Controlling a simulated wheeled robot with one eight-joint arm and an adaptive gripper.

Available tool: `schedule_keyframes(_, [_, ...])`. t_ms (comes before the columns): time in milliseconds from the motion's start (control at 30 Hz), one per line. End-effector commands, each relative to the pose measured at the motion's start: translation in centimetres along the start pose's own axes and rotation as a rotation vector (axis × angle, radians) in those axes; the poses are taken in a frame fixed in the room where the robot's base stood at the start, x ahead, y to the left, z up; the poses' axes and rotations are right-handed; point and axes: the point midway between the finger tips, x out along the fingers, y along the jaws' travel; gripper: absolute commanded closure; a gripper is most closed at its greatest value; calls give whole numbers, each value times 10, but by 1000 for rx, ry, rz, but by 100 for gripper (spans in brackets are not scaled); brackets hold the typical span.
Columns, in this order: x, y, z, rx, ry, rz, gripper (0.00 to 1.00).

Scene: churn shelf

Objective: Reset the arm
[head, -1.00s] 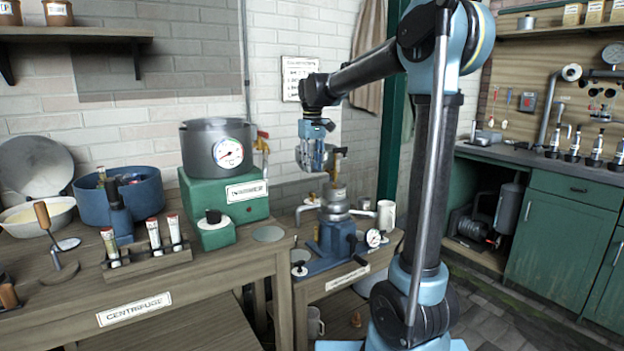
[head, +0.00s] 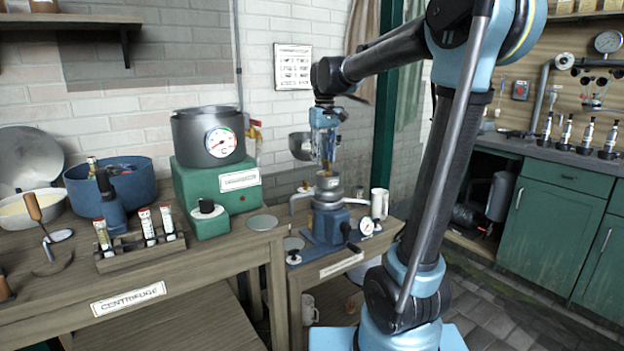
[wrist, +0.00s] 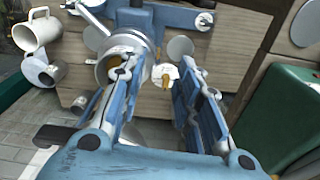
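My gripper (head: 326,160) points down above the blue-and-steel bench device (head: 326,222) on the low wooden stand. In the wrist view my gripper (wrist: 157,70) has its two blue fingers apart. A small brown and pale piece (wrist: 164,76) shows in the gap between the fingers; I cannot tell whether it touches them or lies below. The device's round steel cup (wrist: 120,58) with brown inside is partly hidden behind the left finger.
The centrifuge bench (head: 190,262) on the left bears a green-based pot with a gauge (head: 208,137), a tube rack (head: 140,248) and a blue tub (head: 140,185). A white mug (head: 379,203) stands close right of the device. A steel bowl (head: 301,146) shows behind my gripper.

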Motion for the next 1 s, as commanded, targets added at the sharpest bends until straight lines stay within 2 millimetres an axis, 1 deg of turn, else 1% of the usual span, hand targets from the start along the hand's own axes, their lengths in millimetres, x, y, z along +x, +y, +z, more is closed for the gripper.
schedule_keyframes(33, [5,5,19,22,6,2,69])
schedule_keyframes(100, [11,10,40,50,16,4,69])
schedule_keyframes(267, [29,18,90,114,37,10,69])
schedule_keyframes(300, [35,20,101,130,42,12,69])
schedule_keyframes(467, [59,24,149,194,64,18,69])
schedule_keyframes(700, [104,23,215,289,95,30,69])
schedule_keyframes(767, [117,23,230,313,103,33,69])
schedule_keyframes(900, [149,19,264,369,122,40,69])
schedule_keyframes(1000, [172,16,286,405,134,45,69])
